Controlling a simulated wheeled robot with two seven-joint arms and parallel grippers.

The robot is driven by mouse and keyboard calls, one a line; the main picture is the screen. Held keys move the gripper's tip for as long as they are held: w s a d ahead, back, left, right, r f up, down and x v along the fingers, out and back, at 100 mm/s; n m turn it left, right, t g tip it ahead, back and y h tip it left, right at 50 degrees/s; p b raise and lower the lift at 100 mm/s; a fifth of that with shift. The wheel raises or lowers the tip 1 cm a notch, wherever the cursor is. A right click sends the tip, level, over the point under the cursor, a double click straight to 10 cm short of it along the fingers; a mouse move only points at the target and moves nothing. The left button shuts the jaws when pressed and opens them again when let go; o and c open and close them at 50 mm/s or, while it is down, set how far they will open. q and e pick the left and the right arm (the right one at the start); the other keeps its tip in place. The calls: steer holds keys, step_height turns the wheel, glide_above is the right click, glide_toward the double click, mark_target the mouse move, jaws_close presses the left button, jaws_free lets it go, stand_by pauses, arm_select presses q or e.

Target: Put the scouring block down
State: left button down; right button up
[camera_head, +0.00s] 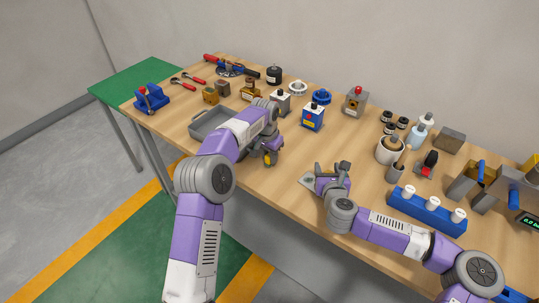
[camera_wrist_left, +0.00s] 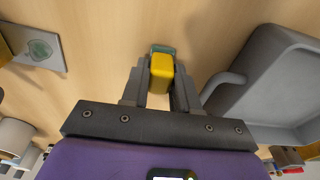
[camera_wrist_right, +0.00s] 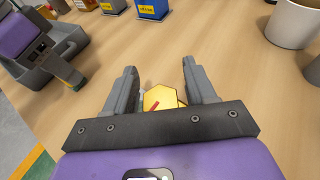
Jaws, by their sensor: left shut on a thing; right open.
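The scouring block (camera_wrist_left: 161,72), yellow with a green face at its far end, is held between the fingertips of my left gripper (camera_wrist_left: 160,85) in the left wrist view. In the head view a small yellow part of the block (camera_head: 267,159) shows at my left gripper (camera_head: 270,155), over the table's front part, right of the grey tray. It appears to be above the tabletop; the exact gap cannot be told. My right gripper (camera_wrist_right: 160,85) is open, low over the table near a grey plate (camera_head: 307,180). A yellow hexagonal piece with a red mark (camera_wrist_right: 160,98) shows between its fingers.
The grey tray (camera_wrist_left: 237,94) lies left of my left gripper in the head view. A blue box (camera_head: 313,117) stands behind. A blue rack with white knobs (camera_head: 427,212) is at right. Bare wood (camera_head: 290,160) lies between my grippers.

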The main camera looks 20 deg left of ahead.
mark_target(267, 157)
arm_select(q)
steer(key=c, duration=0.8)
jaws_free()
steer(key=shift+f, duration=0.15)
steer(key=shift+c, duration=0.2)
step_height(267, 157, up, 12)
steer(key=s, duration=0.1)
steer(key=shift+s+a, duration=0.2)
steer(key=shift+s, duration=0.05)
steer(key=shift+o, duration=0.4)
